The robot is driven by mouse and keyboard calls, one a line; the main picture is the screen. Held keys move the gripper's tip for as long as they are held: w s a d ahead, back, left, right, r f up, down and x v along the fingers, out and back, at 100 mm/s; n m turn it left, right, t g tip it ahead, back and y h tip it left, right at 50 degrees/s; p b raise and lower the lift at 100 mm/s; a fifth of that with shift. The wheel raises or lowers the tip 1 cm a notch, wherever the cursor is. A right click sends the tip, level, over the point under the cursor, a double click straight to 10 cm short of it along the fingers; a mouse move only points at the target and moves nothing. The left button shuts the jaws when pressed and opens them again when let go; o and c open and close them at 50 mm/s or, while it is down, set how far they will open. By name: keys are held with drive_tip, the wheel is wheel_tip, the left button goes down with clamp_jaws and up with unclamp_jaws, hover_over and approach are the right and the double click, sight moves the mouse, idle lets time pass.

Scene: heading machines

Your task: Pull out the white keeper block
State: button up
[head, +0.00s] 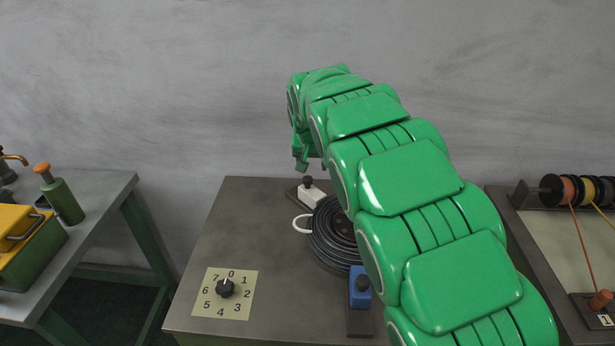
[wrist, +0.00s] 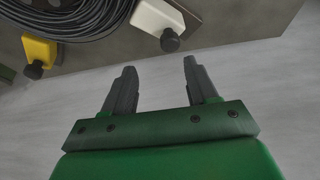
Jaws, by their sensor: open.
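The white keeper block (head: 313,198) sits at the back of the grey machine top, beside the coil, with a dark round knob (head: 307,182) on it. The block also shows at the top of the wrist view (wrist: 157,16), its dark knob (wrist: 170,40) towards my gripper. My gripper (wrist: 160,68) is open and empty, its two fingers apart from the block and the knob. In the head view my gripper (head: 303,162) hangs above the back edge near the block, partly hidden by my arm.
A black cable coil (head: 329,240) with a white loop (head: 300,224) lies by the block. A blue block (head: 358,286) sits in front, and a yellow block (wrist: 38,50) shows in the wrist view. A numbered dial (head: 225,289) is front left. The back-left top is clear.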

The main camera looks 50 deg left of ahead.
sight(308, 178)
drive_tip(key=shift+s+a+x, duration=0.2)
drive_tip(key=shift+x, duration=1.2)
drive_tip(key=shift+s+a+x, duration=0.15)
drive_tip(key=shift+a+x, duration=0.05)
drive_tip(key=shift+x, duration=1.2)
drive_tip(key=shift+s+a+x, duration=0.2)
drive_tip(key=shift+a+x, duration=0.05)
drive_tip(key=shift+x, duration=1.1)
clamp_jaws()
